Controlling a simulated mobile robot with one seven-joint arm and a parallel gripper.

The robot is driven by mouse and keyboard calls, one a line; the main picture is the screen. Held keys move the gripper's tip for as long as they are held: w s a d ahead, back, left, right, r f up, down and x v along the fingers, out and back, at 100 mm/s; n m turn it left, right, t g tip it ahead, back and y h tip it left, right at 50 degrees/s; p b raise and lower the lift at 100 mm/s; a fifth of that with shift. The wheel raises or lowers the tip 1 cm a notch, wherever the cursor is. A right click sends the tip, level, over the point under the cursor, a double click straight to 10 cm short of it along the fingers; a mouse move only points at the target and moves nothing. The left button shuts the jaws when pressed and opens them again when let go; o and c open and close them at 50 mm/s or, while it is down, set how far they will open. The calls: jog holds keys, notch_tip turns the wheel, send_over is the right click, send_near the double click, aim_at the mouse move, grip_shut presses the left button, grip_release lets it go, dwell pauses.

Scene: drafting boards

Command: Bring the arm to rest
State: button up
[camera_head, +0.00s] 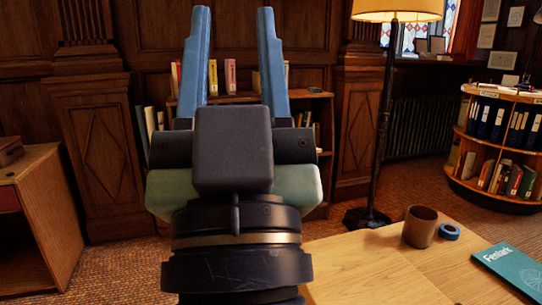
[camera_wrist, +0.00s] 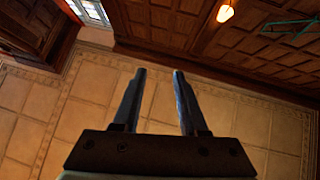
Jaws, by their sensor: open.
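My gripper (camera_head: 234,50) stands upright in the middle of the head view, with its two blue fingers spread apart and nothing between them. It also shows in the wrist view (camera_wrist: 158,82), open and empty, with the panelled room and ceiling beyond it. My arm's end hides part of the wooden table (camera_head: 362,272) and part of the low bookcase behind it.
A brown cup (camera_head: 420,227), a blue tape ring (camera_head: 449,231) and a teal book (camera_head: 512,266) are on the table at lower right. A floor lamp (camera_head: 387,110) stands behind it. A curved bookshelf (camera_head: 490,150) is at right, a wooden cabinet (camera_head: 45,205) at left.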

notch_tip(320, 180, up, 32)
jog(key=s+d+m+h+p, duration=0.1)
jog(key=s+d+h+p, duration=0.1)
jog(key=p, duration=2.7)
jog(key=shift+d+f+h+p, duration=0.2)
jog(key=shift+d+h+p, duration=0.05)
jog(key=shift+h+p, duration=0.15)
